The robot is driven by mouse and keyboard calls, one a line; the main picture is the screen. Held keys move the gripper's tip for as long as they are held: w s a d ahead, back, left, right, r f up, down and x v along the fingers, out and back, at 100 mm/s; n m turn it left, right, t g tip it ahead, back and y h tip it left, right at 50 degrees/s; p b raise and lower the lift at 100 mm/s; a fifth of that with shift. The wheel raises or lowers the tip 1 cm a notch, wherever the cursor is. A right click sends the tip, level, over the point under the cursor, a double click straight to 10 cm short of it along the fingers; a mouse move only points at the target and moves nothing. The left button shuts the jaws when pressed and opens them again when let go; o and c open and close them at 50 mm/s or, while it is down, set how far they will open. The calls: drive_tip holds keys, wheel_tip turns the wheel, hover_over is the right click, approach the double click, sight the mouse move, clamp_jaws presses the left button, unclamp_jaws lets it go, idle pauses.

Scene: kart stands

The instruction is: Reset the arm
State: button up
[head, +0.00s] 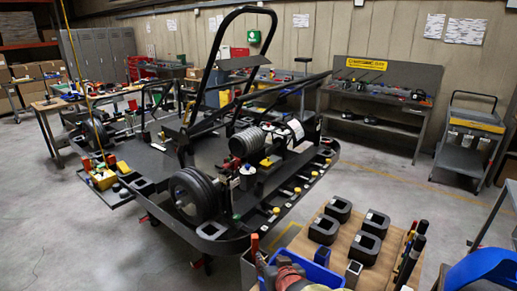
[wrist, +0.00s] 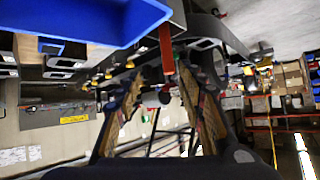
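My gripper (wrist: 160,75) shows in the wrist view, where the scene appears upside down. Its two tan-and-black fingers stand apart with a clear gap between them. Nothing is held between the fingers. The kart stand and benches show beyond them, and no object visibly touches the fingertips. I cannot make out my gripper in the head view.
A black kart frame (head: 212,228) on a stand fills the middle. A wooden table (head: 338,243) at the front right bears black blocks and a blue bin (head: 318,272). A large blue thing (wrist: 75,20) is close in the wrist view. Floor at left (head: 45,215) is clear.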

drive_tip(key=s+d+r+g+h, duration=0.1)
drive_tip(key=s+d+r+g, duration=0.1)
drive_tip(key=s+d, duration=0.3)
drive_tip(key=s+d+r+m+g, duration=0.1)
drive_tip(key=s+d+r, duration=0.3)
drive_tip(key=s, duration=0.8)
drive_tip(key=s+d+r+g+h, duration=0.1)
drive_tip(key=s+d+r, duration=0.3)
drive_tip(key=s, duration=0.5)
drive_tip(key=shift+d+g+h, duration=0.3)
drive_tip(key=shift+d+g, duration=0.5)
drive_tip(key=shift+d, duration=0.1)
drive_tip(key=shift+w+r, duration=0.1)
